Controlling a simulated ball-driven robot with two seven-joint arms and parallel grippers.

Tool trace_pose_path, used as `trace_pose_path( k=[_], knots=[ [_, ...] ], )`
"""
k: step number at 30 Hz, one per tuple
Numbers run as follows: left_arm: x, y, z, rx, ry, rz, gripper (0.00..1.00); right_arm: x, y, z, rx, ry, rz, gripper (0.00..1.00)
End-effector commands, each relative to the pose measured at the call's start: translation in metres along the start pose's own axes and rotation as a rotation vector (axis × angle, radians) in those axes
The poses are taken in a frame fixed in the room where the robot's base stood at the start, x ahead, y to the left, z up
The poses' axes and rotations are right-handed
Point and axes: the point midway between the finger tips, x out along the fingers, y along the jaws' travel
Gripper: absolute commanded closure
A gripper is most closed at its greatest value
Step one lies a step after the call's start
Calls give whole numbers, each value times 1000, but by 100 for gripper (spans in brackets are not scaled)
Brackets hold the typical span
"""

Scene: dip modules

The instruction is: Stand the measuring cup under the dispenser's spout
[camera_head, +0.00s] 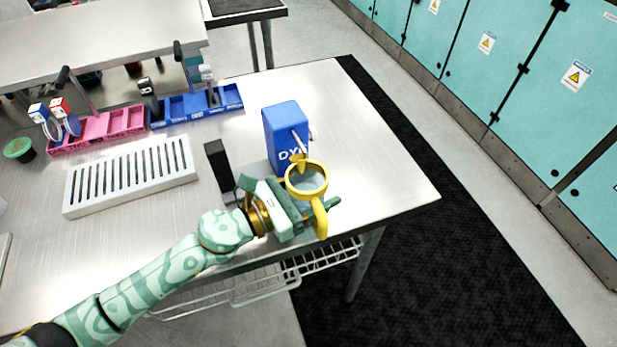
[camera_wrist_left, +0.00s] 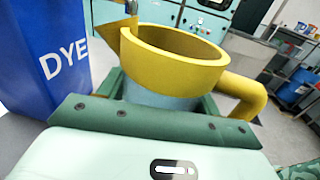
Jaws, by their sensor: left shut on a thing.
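The measuring cup (camera_head: 319,190) has a yellow rim, a yellow handle and a pale blue lower body. It also shows in the wrist view (camera_wrist_left: 185,68), where it looks upright. My left gripper (camera_head: 308,212) is shut on the cup's body, with green fingers around it. The dispenser (camera_head: 284,132) is a blue box marked DYE on the table, and its side shows in the wrist view (camera_wrist_left: 45,60). I cannot tell whether the spout is over the cup's opening. My right gripper is not in view.
A slotted metal rack (camera_head: 130,175) and a black upright block (camera_head: 217,166) are left of the dispenser. Pink (camera_head: 100,130) and blue (camera_head: 197,106) bins stand behind. The table's front edge is close below my arm. The table right of the dispenser is clear.

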Motion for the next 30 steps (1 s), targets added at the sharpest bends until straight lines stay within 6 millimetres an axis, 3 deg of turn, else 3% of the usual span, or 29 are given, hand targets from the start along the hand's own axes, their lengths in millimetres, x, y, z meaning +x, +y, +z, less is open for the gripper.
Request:
trace_pose_path(
  k=[6,19,20,22,30],
  knots=[
    [8,36,-1,1,-1,1,61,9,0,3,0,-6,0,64],
    [7,34,-11,-1,0,1,61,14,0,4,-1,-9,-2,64],
    [6,34,-10,-1,0,1,31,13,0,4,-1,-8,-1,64],
    [6,34,-9,0,0,1,14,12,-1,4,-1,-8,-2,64],
    [6,34,-8,0,0,1,14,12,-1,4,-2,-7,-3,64]
  ],
)
